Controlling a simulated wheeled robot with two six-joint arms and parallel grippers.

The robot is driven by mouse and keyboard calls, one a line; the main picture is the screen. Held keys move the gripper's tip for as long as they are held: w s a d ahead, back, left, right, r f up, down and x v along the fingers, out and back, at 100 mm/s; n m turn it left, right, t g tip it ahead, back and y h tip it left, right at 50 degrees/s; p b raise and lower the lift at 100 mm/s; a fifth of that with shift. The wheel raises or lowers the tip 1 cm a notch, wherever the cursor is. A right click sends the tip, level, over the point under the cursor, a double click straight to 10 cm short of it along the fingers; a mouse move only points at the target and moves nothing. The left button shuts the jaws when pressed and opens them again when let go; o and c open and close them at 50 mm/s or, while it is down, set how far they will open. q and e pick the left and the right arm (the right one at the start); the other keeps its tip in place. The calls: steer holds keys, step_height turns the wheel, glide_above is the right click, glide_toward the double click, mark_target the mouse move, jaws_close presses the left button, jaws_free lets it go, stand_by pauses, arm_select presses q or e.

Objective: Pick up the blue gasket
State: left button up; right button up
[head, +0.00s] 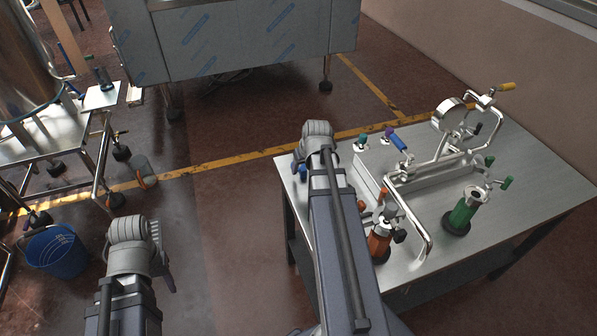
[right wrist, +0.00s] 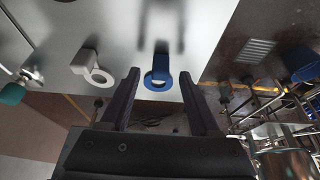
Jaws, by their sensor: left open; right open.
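The blue gasket (right wrist: 158,80) is a ring with a short tab, near the table edge in the right wrist view. My right gripper (right wrist: 157,98) is open, with its two dark fingers apart on either side of the ring in that picture. The fingers look empty, and I cannot tell their height above the ring. In the head view my right gripper (head: 318,132) is over the table's left corner. A small blue patch beside its arm may be the gasket, mostly hidden. My left gripper (head: 140,235) is open and empty over the floor, away from the table.
A pale ring with a block-like tab (right wrist: 95,70) lies near the gasket. A blue bucket (head: 55,255) stands on the floor at left.

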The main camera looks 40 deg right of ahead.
steer(key=shift+b+x, duration=0.45)
steer(key=shift+x, duration=0.6)
steer(key=shift+r, duration=0.1)
steer(key=shift+c, duration=0.2)
jaws_close()
